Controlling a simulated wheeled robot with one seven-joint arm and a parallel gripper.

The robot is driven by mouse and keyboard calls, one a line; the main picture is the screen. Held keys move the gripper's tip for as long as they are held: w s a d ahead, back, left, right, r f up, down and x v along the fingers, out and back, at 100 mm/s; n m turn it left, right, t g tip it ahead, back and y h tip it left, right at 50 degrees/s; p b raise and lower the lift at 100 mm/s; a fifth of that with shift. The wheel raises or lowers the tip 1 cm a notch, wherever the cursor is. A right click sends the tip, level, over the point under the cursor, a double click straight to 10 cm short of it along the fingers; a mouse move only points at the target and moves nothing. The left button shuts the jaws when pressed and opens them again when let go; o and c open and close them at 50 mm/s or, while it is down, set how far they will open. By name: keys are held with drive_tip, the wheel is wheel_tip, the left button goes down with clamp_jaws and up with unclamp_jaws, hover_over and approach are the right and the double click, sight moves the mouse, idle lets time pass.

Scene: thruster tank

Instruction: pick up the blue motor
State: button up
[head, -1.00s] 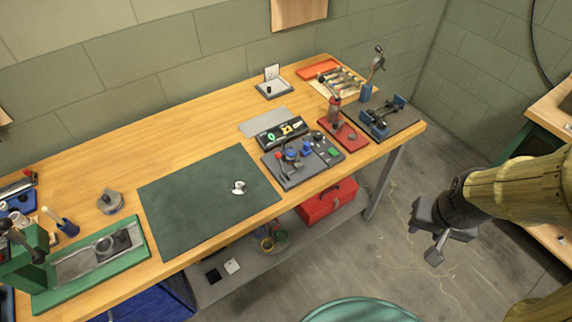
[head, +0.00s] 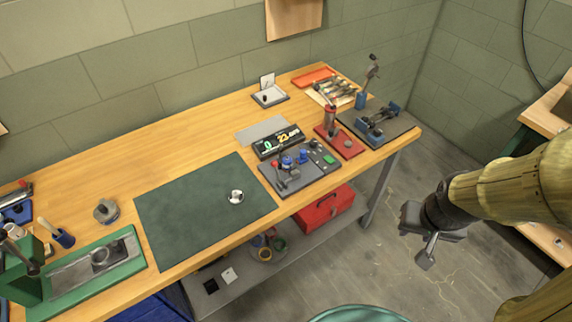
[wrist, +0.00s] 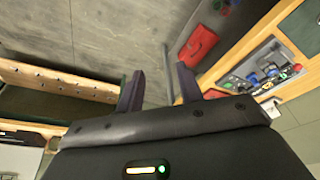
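On the wooden bench, a dark grey fixture panel (head: 290,182) carries two small blue pieces. One blue piece (head: 287,162) sits beside a red-handled clamp; the other blue piece (head: 303,156) stands just right of it. I cannot tell for sure which is the blue motor. In the wrist view the panel shows at the upper right, with blue spots (wrist: 253,77) on it. My gripper (head: 426,238) hangs over open floor, right of the bench and well away from the panel. In the wrist view its two fingers (wrist: 159,88) stand apart with nothing between them.
A dark green mat (head: 190,220) with a small silvery part (head: 236,197) covers the bench middle. A lit display box (head: 279,142), a red stand (head: 343,141) and a blue vise fixture (head: 377,124) surround the panel. A red toolbox (head: 325,207) sits on the shelf below.

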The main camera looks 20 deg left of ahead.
drive_tip(key=w+a+f+n+t+y+b, duration=0.3)
drive_tip(key=w+a+f+n+t+b, duration=0.25)
drive_tip(key=w+a+f, duration=0.5)
drive_tip(key=w+a+f+n+t+y+b, duration=0.1)
drive_tip(key=a+t+y+b, duration=0.1)
drive_tip(key=a, duration=0.4)
drive_tip(key=a+f+n+t+y+b, duration=0.1)
drive_tip(key=a+y+b, duration=0.3)
drive_tip(key=a, duration=0.3)
drive_tip(key=shift+w+a+t+y, duration=0.25)
drive_tip(key=shift+w+t+y, duration=0.1)
drive_tip(key=shift+y, duration=0.35)
drive_tip(key=shift+n, duration=0.25)
